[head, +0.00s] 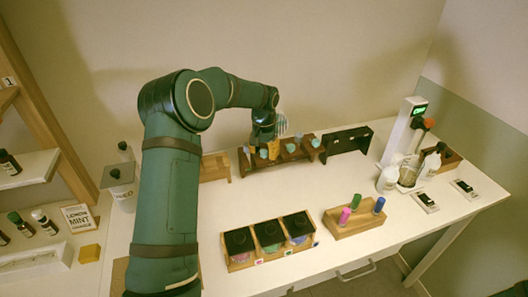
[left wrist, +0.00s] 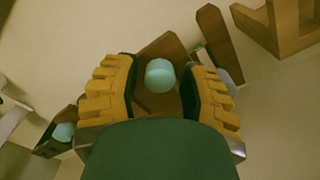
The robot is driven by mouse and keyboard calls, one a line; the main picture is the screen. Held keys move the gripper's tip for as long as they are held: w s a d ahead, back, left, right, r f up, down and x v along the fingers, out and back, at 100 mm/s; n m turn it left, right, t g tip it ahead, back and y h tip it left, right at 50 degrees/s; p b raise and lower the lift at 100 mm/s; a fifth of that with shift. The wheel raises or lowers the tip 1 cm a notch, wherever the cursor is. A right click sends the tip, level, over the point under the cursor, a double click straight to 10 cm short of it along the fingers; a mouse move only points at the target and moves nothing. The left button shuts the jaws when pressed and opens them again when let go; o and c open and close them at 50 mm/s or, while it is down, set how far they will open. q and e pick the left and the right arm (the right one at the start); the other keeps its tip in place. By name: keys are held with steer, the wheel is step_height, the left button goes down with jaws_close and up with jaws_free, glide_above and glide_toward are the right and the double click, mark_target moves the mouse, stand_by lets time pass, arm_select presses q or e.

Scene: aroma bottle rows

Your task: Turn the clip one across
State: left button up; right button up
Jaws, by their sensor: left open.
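No thing can be surely told as the clip. A dark brown wooden rack (head: 297,161) at the back of the table holds several pale blue round-topped pieces. My left gripper (head: 274,148) is over the left part of this rack, with its yellow fingers pointing down. In the left wrist view my left gripper (left wrist: 162,66) is open, its ridged yellow fingers on both sides of one pale blue round top (left wrist: 160,76). A gap shows beside the top, and I cannot tell if either finger touches it. My left arm hides the table's left part. My right gripper is not in view.
A black holder (head: 347,140) stands right of the rack. In front are a wooden tray with three black-topped compartments (head: 226,261) and a wooden block (head: 349,228) with coloured vials. White bottles and a device with a green display (head: 402,132) stand at right. The table's middle is clear.

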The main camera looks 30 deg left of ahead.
arm_select(q)
jaws_close()
steer(key=shift+n, duration=0.3)
steer(key=n, duration=0.3)
steer(key=shift+n, duration=0.3)
steer(key=n+p, duration=0.1)
steer(key=n, duration=0.3)
steer(key=shift+n, duration=0.3)
steer(key=n+p, duration=0.1)
steer(key=n, duration=0.3)
steer(key=shift+r+n, duration=0.1)
steer(key=shift+n, duration=0.2)
steer(key=shift+n+p, duration=0.65)
steer(key=shift+n, duration=1.55)
